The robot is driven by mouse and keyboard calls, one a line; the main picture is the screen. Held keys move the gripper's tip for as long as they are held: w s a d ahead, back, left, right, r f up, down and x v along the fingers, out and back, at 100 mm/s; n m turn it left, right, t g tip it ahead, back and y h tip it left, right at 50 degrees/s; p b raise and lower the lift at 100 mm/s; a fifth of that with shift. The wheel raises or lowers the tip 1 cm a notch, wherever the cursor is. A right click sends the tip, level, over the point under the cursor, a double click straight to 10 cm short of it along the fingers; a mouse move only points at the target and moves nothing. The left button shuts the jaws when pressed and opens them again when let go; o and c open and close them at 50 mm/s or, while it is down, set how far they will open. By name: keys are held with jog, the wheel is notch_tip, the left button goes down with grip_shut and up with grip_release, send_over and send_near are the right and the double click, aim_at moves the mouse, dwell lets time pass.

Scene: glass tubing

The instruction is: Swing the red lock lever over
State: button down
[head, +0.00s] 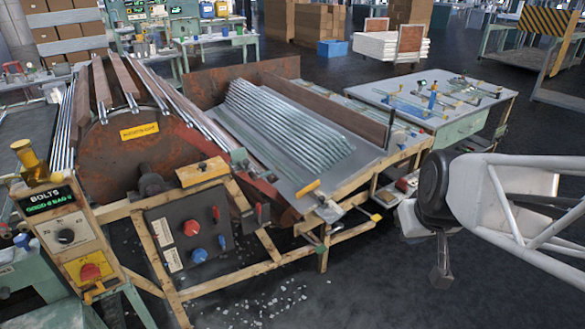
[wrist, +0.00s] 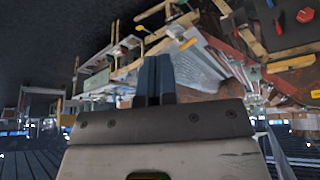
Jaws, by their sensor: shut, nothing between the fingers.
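A small red lever (head: 215,213) stands at the upper right of a dark control panel (head: 165,222) on the wooden frame; it also shows in the wrist view (wrist: 278,27). Another slim red piece (head: 259,212) shows just right of the panel. I cannot tell for sure which is the lock lever. My gripper (head: 440,278) hangs at the right, over the floor, well apart from both. Its two dark fingers are together and empty in the wrist view (wrist: 154,80).
The panel also bears a red knob (head: 191,228) and a blue knob (head: 198,255). A rusty drum (head: 125,150) and a rack of glass tubes (head: 285,130) stand behind it. Timber rails (head: 345,233) jut out between my gripper and the panel. Glass bits lie on the floor.

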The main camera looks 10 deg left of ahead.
jog(key=w+a+f+n+t+y, duration=0.1)
jog(key=w+a+f+n+t, duration=0.15)
jog(key=w+a+f, duration=0.4)
jog(key=w+a+f+n+t+y, duration=0.1)
jog(key=w+a+f+n+t, duration=0.2)
jog(key=w+a, duration=0.7)
jog(key=w+a+f+n+t, duration=0.1)
jog(key=w+a+f+n, duration=0.3)
jog(key=w+a, duration=0.45)
jog(key=s+a+f+n+t, duration=0.2)
jog(key=a+f+n+t, duration=0.4)
jog(key=a+f, duration=1.4)
jog(key=shift+s+f+n, duration=0.3)
jog(key=shift+f+n, duration=0.45)
jog(key=shift+w, duration=0.15)
send_near(258, 213)
jog(key=w+a+r, duration=0.2)
jog(key=w+a, duration=0.2)
jog(key=a, duration=0.1)
jog(key=shift+w+d, duration=1.4)
jog(key=shift+w, duration=0.15)
